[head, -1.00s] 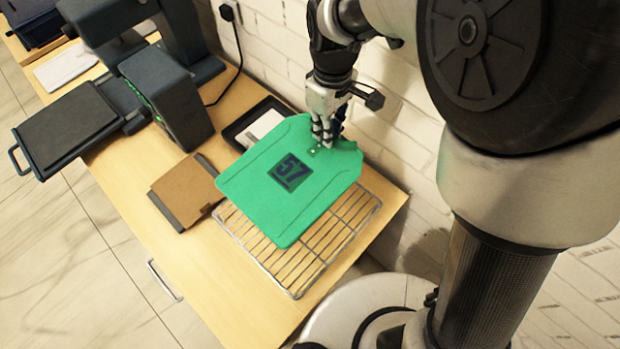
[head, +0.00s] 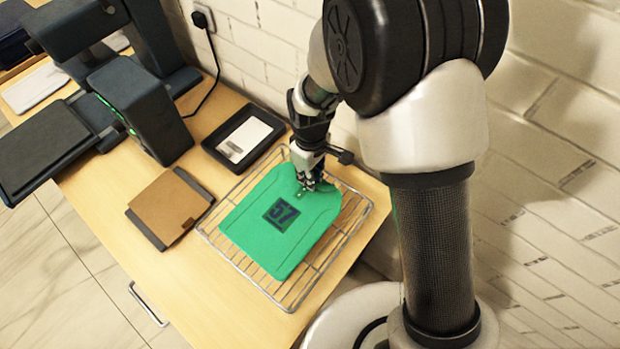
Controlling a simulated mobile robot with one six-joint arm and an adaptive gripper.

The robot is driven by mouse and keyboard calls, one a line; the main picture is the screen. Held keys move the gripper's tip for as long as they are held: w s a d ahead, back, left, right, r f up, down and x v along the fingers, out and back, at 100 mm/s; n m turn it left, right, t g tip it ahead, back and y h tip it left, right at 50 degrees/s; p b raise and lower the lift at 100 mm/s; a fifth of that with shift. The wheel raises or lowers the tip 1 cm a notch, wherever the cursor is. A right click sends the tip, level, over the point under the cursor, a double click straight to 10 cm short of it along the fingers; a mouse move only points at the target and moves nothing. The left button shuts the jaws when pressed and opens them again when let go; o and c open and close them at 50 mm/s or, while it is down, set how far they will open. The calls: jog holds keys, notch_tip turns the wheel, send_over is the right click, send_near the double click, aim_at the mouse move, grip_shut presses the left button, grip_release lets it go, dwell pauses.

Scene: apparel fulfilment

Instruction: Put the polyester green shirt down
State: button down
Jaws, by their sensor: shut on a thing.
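The green shirt (head: 265,238) is folded flat, with a dark "57" print on it. It lies over the wire rack (head: 222,246) on the wooden table, in the middle of the head view. My gripper (head: 308,186) is at the shirt's far edge, near the collar, shut on the fabric. The fingertips are small and partly hidden against the shirt. The rack's wires show around the shirt on all sides. I cannot tell whether the whole shirt rests on the wires.
A black tray with a white card (head: 243,140) lies behind the rack. A brown folded item on a dark board (head: 169,207) lies to the left. A dark press machine (head: 140,105) stands at the back left. The table front left is bare.

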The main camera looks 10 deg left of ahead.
jog(key=shift+f, duration=0.55)
jog(key=shift+r, duration=0.1)
jog(key=c, duration=2.1)
grip_release()
jog(key=o, duration=0.4)
jog(key=shift+o, duration=0.2)
